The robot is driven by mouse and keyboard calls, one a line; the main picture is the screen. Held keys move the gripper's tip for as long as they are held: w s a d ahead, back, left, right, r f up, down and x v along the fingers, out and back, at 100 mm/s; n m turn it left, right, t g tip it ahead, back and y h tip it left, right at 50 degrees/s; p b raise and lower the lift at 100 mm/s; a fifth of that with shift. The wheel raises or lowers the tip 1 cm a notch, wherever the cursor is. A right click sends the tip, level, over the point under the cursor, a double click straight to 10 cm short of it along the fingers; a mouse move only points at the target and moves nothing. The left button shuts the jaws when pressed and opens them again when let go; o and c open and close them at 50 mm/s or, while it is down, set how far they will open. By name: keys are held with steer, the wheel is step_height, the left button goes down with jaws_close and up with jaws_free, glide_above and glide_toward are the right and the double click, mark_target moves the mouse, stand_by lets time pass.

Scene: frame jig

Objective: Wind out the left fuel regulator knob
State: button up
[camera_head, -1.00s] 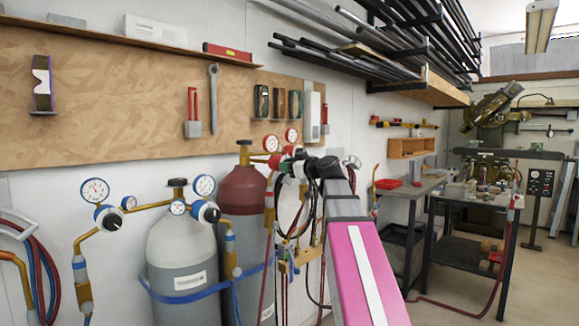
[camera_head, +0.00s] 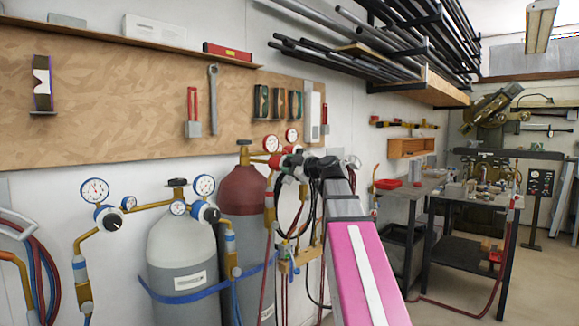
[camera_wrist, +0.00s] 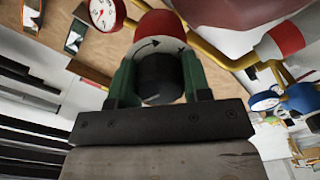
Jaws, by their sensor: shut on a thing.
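The fuel regulator, with a red and white housing (camera_wrist: 160,32), is at the top of the dark red cylinder (camera_head: 242,190). Its black knob (camera_wrist: 160,80) faces the wrist camera, with a curved arrow marked on the white face behind it. My gripper (camera_wrist: 155,78) has its green fingers on both sides of the knob and is shut on it. In the head view my gripper (camera_head: 293,168) is at the regulator, and my wrist hides most of the knob there. Two red-rimmed gauges (camera_head: 271,143) (camera_head: 291,136) sit above it.
A grey cylinder (camera_head: 180,255) with blue-rimmed gauges (camera_head: 95,191) and black-knobbed blue regulators stands to the left. Hoses and brass fittings (camera_head: 290,262) hang below my wrist. A tool board (camera_head: 110,110) is on the wall behind. A workbench (camera_head: 470,205) stands at right, with open floor before it.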

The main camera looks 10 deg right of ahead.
steer(key=shift+s+f, duration=0.1)
steer(key=shift+f, duration=0.05)
steer(key=o, duration=0.9)
steer(key=shift+o, duration=0.2)
steer(key=v, duration=1)
steer(key=shift+s+d, duration=0.25)
steer(key=shift+s, duration=0.05)
